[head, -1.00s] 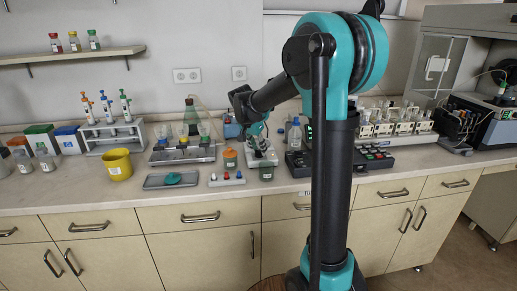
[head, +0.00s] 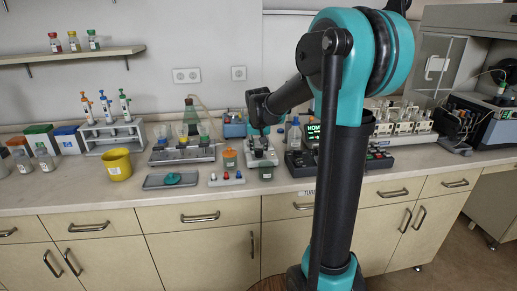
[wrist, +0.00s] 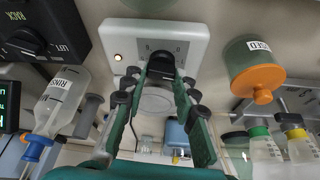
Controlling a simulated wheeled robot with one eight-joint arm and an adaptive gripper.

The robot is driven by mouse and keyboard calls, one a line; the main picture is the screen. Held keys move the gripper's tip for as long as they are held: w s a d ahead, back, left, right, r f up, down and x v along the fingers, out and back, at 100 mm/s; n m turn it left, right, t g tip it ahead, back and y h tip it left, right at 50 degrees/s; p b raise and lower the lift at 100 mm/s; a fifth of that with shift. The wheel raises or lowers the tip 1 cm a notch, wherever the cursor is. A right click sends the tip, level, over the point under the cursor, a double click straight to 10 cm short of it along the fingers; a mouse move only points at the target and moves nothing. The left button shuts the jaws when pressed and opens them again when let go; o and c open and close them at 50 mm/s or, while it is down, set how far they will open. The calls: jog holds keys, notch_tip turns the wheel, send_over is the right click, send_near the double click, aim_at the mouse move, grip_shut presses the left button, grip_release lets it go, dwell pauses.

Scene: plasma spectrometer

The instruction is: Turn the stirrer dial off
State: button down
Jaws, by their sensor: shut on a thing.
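The white stirrer (wrist: 187,35) fills the top middle of the wrist view, with a printed scale and a lit warm lamp (wrist: 118,57). Its dark dial (wrist: 163,64) sits between my fingertips. My gripper (wrist: 161,72) is shut on the dial, with a green finger on each side. The fingers partly hide the dial and scale, so I cannot read its pointer setting. In the head view the stirrer (head: 262,160) stands on the bench and my gripper (head: 263,134) comes down on it from above.
An orange-capped bottle (wrist: 256,78) and a clear RINS bottle (wrist: 62,98) stand close on either side. A black device with a RACK knob (wrist: 24,42) is at the wrist view's left. A yellow beaker (head: 117,165) stands farther left on the bench.

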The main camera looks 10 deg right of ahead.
jog(key=n+y, duration=0.2)
jog(key=n, duration=0.3)
jog(key=shift+d+n, duration=0.15)
jog(key=shift+n, duration=0.15)
jog(key=n+y, duration=0.1)
jog(key=n, duration=0.1)
jog(key=n+g+y, duration=0.1)
jog(key=n, duration=0.2)
jog(key=shift+w, duration=0.1)
jog(key=shift+n, duration=0.3)
jog(key=shift+g, duration=0.3)
jog(key=c, duration=1.2)
grip_release()
jog(key=v, duration=1.2)
